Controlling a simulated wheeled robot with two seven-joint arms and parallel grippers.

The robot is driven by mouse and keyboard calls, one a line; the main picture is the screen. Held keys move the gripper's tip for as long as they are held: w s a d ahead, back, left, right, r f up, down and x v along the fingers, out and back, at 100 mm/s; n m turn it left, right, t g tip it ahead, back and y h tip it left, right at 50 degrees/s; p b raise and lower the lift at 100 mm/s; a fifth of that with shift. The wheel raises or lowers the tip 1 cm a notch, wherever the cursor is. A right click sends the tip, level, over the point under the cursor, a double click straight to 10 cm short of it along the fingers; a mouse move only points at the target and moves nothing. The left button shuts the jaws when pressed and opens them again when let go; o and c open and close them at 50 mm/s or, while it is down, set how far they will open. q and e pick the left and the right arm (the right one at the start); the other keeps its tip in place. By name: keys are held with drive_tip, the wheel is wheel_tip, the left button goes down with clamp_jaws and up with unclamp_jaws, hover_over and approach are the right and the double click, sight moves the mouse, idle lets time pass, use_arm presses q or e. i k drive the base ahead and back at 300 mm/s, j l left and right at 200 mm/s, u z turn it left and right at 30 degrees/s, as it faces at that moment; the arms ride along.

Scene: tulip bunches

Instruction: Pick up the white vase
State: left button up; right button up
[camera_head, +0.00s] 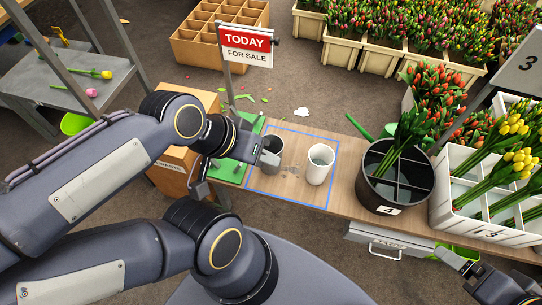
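The white vase (320,164) stands upright on the wooden table (308,193), inside a blue outlined rectangle. It looks empty. A dark grey vase (271,146) stands to its left in the same rectangle. My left gripper (268,158) is at the dark grey vase, left of the white vase and apart from it. It overlaps the grey vase in the view, and I cannot tell whether it touches it or how wide its fingers are. My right gripper (461,265) is at the lower right, far from both vases; its opening is unclear.
A black divided bucket (376,191) with tulips stands right of the white vase, and a white crate (455,222) of yellow tulips beyond it. A red and white sign (246,44) rises behind the table. A green mat (229,171) lies left of the rectangle.

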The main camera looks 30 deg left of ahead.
sight(321, 157)
drive_tip(key=j+z, duration=0.35)
drive_tip(key=i+j+z, duration=0.1)
drive_tip(key=j+z, duration=0.45)
drive_tip(key=z, duration=0.15)
